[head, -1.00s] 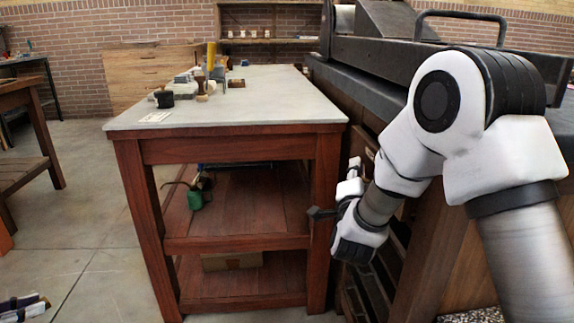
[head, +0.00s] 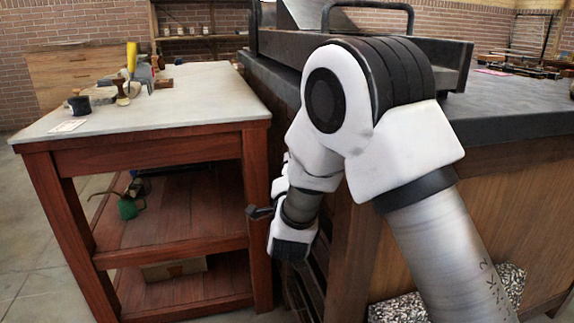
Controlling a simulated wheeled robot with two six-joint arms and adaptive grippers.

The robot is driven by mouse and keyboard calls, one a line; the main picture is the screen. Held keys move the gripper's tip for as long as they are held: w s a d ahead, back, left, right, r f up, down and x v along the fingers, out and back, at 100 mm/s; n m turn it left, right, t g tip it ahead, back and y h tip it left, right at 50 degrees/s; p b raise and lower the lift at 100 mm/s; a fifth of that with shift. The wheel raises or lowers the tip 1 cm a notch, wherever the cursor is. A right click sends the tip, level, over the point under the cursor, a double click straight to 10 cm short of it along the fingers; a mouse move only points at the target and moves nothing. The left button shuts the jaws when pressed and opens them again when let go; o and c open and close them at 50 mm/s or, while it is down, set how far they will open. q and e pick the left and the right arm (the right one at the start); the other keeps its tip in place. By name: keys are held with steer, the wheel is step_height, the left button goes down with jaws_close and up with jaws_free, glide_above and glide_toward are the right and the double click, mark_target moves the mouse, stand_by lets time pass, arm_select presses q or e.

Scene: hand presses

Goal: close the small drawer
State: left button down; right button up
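The dark wooden cabinet (head: 352,235) under the press has a side facing the red work table, where dark drawer fronts or slots (head: 308,285) show low down. I cannot pick out the small drawer or tell how far open it is, as my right arm covers most of that side. My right gripper (head: 262,212) is in the narrow gap between the table leg and the cabinet, its dark fingertip pointing left towards the leg. Its fingers are seen edge-on, so its opening is unclear. My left gripper is out of view.
The red wooden table (head: 150,140) with a grey top stands close on the left, its leg (head: 257,220) beside my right gripper. Bottles and small tools stand on it; a green oil can (head: 128,207) is on its shelf.

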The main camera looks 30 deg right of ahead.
steer(key=v, duration=0.7)
steer(key=shift+s, duration=0.2)
steer(key=shift+a, duration=0.15)
